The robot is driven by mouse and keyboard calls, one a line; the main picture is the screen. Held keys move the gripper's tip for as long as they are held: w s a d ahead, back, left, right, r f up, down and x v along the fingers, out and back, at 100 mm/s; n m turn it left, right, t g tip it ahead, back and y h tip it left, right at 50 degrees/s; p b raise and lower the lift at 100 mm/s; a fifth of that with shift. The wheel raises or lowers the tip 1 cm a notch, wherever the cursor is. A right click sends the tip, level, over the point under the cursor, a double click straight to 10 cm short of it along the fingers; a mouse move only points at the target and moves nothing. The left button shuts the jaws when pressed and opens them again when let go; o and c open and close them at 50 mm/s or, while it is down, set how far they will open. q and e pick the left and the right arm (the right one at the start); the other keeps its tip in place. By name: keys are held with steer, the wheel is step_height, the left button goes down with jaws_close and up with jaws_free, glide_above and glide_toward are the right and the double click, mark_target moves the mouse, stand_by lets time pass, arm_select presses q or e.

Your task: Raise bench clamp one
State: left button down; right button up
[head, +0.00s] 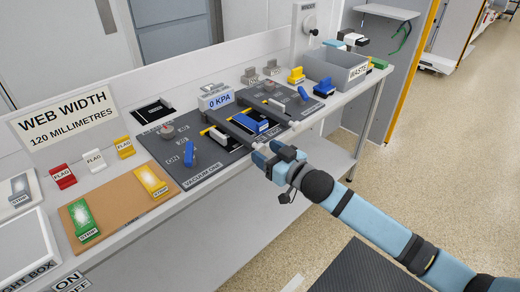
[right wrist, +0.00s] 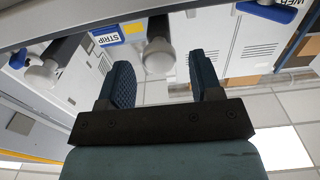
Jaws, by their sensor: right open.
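A dark clamp bar (head: 232,129) with a pale round knob (head: 257,145) reaches over the front edge of a grey bench panel. I cannot read a clamp number on it. My right gripper (head: 270,154) is in front of this knob, open and empty, its blue fingers pointing at it. In the right wrist view the knob (right wrist: 158,56) lies just beyond the open fingers (right wrist: 163,78), roughly between them, with no contact visible. A second clamp bar (head: 268,108) with its own knob (head: 294,124) lies to the right. My left gripper is not in view.
A blue strip block (head: 264,126) sits between the two bars. The left panel bears a "VACUUM ONE" label (head: 203,174) and a blue switch (head: 189,153). A grey waste bin (head: 347,72) stands at the bench's right end.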

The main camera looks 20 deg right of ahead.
steer(key=shift+x, duration=1.45)
steer(key=shift+c, duration=0.4)
